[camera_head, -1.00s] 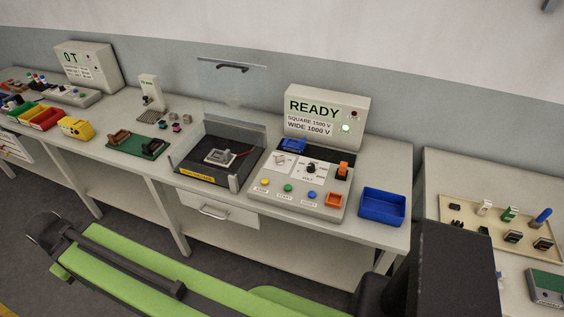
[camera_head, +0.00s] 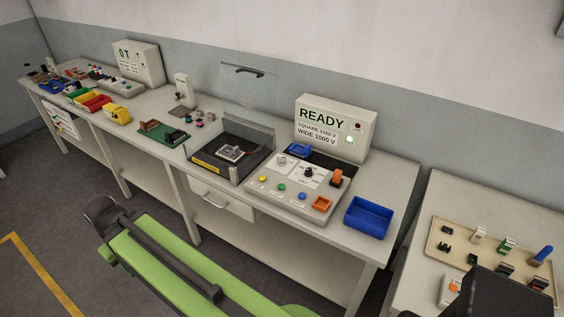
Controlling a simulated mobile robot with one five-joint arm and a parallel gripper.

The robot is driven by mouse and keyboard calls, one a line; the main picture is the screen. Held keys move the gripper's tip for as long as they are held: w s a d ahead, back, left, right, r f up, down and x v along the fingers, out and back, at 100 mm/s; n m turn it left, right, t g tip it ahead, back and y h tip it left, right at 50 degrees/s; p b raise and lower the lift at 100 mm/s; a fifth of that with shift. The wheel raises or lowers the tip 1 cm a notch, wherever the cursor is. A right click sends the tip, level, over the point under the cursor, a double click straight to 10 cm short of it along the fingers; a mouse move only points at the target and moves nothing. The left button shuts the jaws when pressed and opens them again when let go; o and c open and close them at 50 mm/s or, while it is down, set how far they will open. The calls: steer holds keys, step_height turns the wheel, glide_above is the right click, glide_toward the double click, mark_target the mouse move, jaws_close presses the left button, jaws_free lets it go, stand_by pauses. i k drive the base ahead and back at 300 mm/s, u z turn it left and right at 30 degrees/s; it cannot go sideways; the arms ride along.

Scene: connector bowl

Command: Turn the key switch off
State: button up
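The control panel (camera_head: 262,192) sits on the bench below a display box (camera_head: 364,120) reading READY, with a green lamp lit. On its upper face are a small silver round part (camera_head: 282,160) on a white plate, a black knob (camera_head: 308,172) and an orange switch (camera_head: 338,176). The silver part may be the key switch, but it is too small to tell, and its position cannot be read. My green arm (camera_head: 165,258) crosses the lower left, well apart from the panel. I cannot see my gripper's fingers.
A blue bin (camera_head: 368,218) stands right of the panel. A test fixture (camera_head: 231,152) with a raised clear cover is to its left. A gap separates the bench from a right-hand table with a tray (camera_head: 436,236). My dark block covers the lower right corner.

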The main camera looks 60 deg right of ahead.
mark_target(281, 161)
steer(key=z, duration=0.1)
steer(key=i, duration=0.95)
steer(key=u, duration=0.05)
